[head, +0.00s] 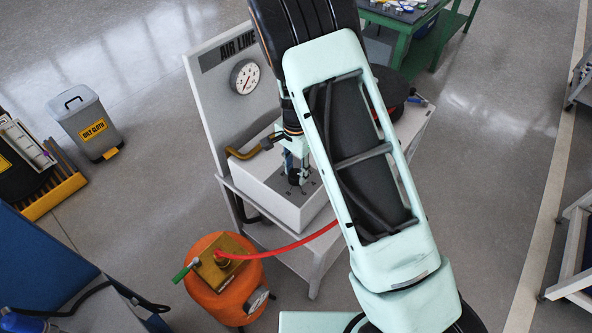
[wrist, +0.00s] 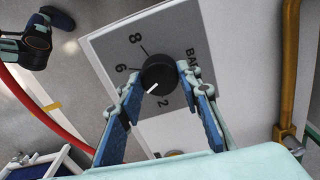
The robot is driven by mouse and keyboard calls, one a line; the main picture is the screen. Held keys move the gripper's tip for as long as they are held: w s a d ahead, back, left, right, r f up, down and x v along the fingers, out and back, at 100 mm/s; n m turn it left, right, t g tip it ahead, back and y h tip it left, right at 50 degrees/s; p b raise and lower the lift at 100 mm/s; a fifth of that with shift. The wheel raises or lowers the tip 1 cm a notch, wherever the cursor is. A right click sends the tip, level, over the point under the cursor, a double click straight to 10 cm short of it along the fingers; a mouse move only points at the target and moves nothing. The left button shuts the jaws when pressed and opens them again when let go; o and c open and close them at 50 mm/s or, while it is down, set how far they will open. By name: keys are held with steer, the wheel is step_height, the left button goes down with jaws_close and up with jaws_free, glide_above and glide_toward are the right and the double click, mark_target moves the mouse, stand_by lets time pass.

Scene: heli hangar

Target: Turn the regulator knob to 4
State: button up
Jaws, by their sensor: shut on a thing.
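The black round regulator knob (wrist: 158,73) sits on a grey dial plate (wrist: 172,43) marked BAR, with the numerals 8, 6 and 2 readable. The knob's white pointer line aims to the lower left, between 6 and 2. No numeral shows there; my left finger covers part of that area. My gripper (wrist: 163,84) is shut on the knob, a blue-padded finger on each side. In the head view my gripper (head: 295,158) points down at the knob (head: 294,178) on top of the white box (head: 258,190).
A pressure gauge (head: 245,76) is on the upright AIR LINE panel (head: 211,75). A brass pipe (head: 243,154) runs beside the box. An orange tank (head: 222,292) with a red hose (head: 290,245) stands in front. A grey bin (head: 88,124) stands left.

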mark_target(296, 173)
steer(key=o, duration=1.2)
steer(key=shift+c, duration=0.2)
steer(key=shift+r, duration=0.1)
step_height(296, 173, up, 12)
